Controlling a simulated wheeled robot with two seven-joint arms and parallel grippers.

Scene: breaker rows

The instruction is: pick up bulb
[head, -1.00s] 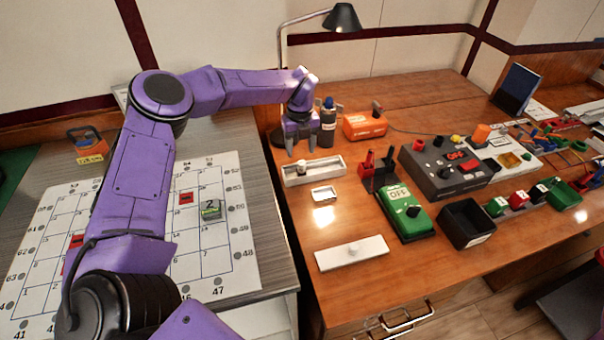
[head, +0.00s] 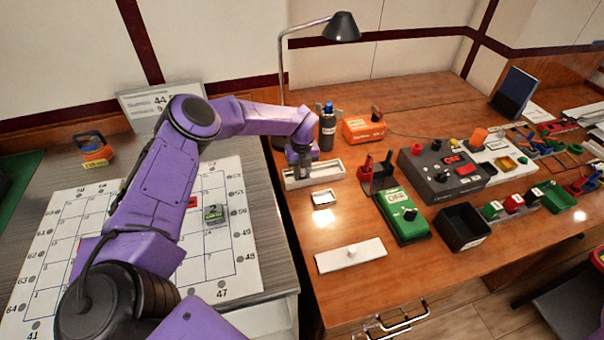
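A white tray (head: 328,173) stands near the left edge of the wooden table. My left gripper (head: 301,171) points down at the left part of this tray, and its fingers cover the spot where a small pale knob, possibly the bulb, showed before. The bulb itself is hidden or too small to make out now. The fingers are small and dark here, and I cannot tell whether they are apart or shut on something. My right gripper is not in view.
A dark bottle (head: 327,130) and the lamp (head: 342,27) stand behind the tray. The green OFF box (head: 402,217), grey control box (head: 440,172) and black bin (head: 462,227) are further right.

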